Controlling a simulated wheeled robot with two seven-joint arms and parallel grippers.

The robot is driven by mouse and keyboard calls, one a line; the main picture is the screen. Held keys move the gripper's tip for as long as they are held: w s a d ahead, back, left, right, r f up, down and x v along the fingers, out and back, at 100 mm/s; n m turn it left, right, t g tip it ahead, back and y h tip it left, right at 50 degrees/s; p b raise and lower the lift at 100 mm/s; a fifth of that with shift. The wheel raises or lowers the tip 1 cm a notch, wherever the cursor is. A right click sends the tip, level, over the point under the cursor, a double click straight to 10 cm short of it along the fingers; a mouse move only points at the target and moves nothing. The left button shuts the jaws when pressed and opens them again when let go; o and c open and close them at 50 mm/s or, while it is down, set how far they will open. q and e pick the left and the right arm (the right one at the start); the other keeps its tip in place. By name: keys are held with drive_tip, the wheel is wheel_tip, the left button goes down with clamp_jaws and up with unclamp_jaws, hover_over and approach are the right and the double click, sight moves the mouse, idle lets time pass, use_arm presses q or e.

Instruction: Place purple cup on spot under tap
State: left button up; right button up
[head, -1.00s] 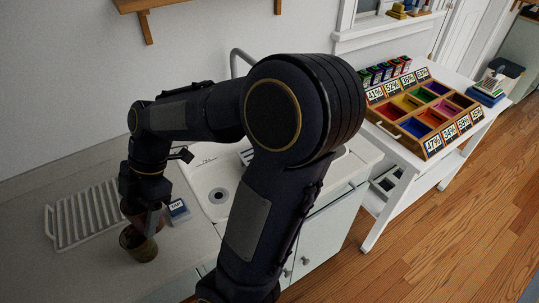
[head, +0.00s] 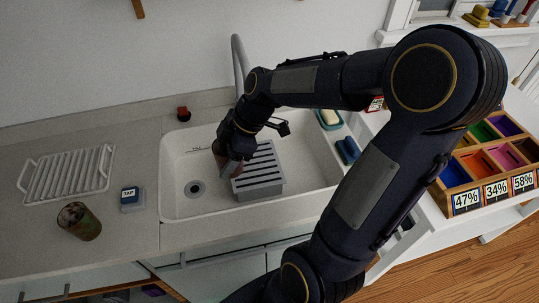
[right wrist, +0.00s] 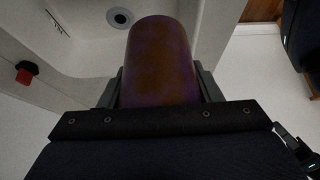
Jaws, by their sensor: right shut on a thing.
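The purple cup, stained brown, shows in the right wrist view (right wrist: 160,65) between the two fingers of my right gripper (right wrist: 160,90). In the head view my right gripper (head: 232,165) is shut on the cup (head: 225,160), over the sink beside the grey slatted stand (head: 262,190). The gripper partly hides the cup; I cannot tell if it touches the stand. The tap (head: 238,58) rises behind the sink; its lower part is hidden by my arm. My left gripper is not in view.
The white sink (head: 172,165) has a drain (head: 195,189) left of the stand. On the counter are a greenish-brown cup (head: 79,222), a TAP-labelled block (head: 131,201), a white drying rack (head: 65,172) and a red-topped item (head: 183,114). A colour tray (head: 462,200) stands right.

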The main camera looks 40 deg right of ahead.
drive_tip(key=w+d+f, duration=0.1)
drive_tip(key=d+f, duration=0.1)
drive_tip(key=d, duration=0.1)
drive_tip(key=w+d+f+p, duration=0.1)
drive_tip(key=w+d+f, duration=0.1)
drive_tip(key=d+f, duration=0.1)
drive_tip(key=w+d+f+p, duration=0.1)
drive_tip(key=w+d+f, duration=0.1)
drive_tip(key=d+f, duration=0.1)
drive_tip(key=shift+d+f, duration=0.25)
drive_tip(key=shift+d, duration=0.6)
drive_tip(key=shift+w+d+f, duration=0.1)
drive_tip(key=shift+d+f, duration=0.15)
drive_tip(key=shift+f, duration=0.25)
wheel_tip(320, 180, down, 3)
drive_tip(key=shift+r+p, duration=0.1)
drive_tip(key=shift+p, duration=0.2)
drive_tip(key=shift+f+b, duration=0.2)
drive_tip(key=shift+b, duration=0.1)
drive_tip(key=o, duration=1)
drive_tip(key=shift+r, duration=0.1)
drive_tip(key=shift+r, duration=0.1)
